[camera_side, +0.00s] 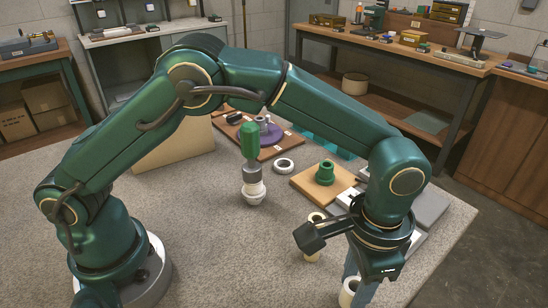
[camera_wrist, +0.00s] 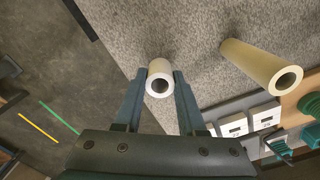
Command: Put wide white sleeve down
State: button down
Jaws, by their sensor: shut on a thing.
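The wide white sleeve (camera_wrist: 160,67) is held upright between the tips of my gripper (camera_wrist: 160,78), its open end facing the wrist camera. In the side view my gripper (camera_side: 358,282) points down at the lower right, and the sleeve (camera_side: 348,290) shows partly between the blue-grey fingers. Whether the sleeve's foot touches the mat cannot be told.
A tan board (camera_side: 308,187) carries a green socket (camera_side: 326,172). Grey trays with white blocks (camera_wrist: 233,124) lie close by. A stack with a green top (camera_side: 249,140) and a white ring (camera_side: 284,166) stand farther back. Open grey mat (camera_side: 215,260) lies left of my gripper.

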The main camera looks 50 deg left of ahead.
aim_at(355, 282)
jog(key=r, duration=0.8)
jog(key=shift+w+a+r, duration=0.2)
jog(key=shift+a, duration=0.05)
jog(key=w+a+r+n, duration=0.1)
jog(key=w+a+n, duration=0.45)
jog(key=a, duration=0.55)
jog(key=a+n, duration=0.2)
jog(key=a, duration=0.4)
jog(key=a+n, duration=0.2)
jog(key=a, duration=0.5)
jog(key=s+a+n, duration=0.1)
jog(key=a+n, duration=0.1)
jog(key=a, duration=0.5)
jog(key=shift+s+a+r+n, duration=0.1)
jog(key=shift+a+r+n, duration=0.05)
jog(key=shift+r+n, duration=0.15)
jog(key=s+a+f+n, duration=0.1)
jog(key=s+f, duration=0.1)
jog(key=s, duration=0.1)
jog(key=s+a+f+n, duration=0.1)
jog(key=s+f, duration=0.1)
jog(key=s, duration=0.2)
jog(key=s+a+f+n, duration=0.1)
jog(key=s+a+f, duration=0.1)
jog(key=s, duration=0.2)
jog(key=shift+a+f, duration=0.1)
jog(key=shift+f, duration=2.45)
jog(key=shift+f, duration=0.15)
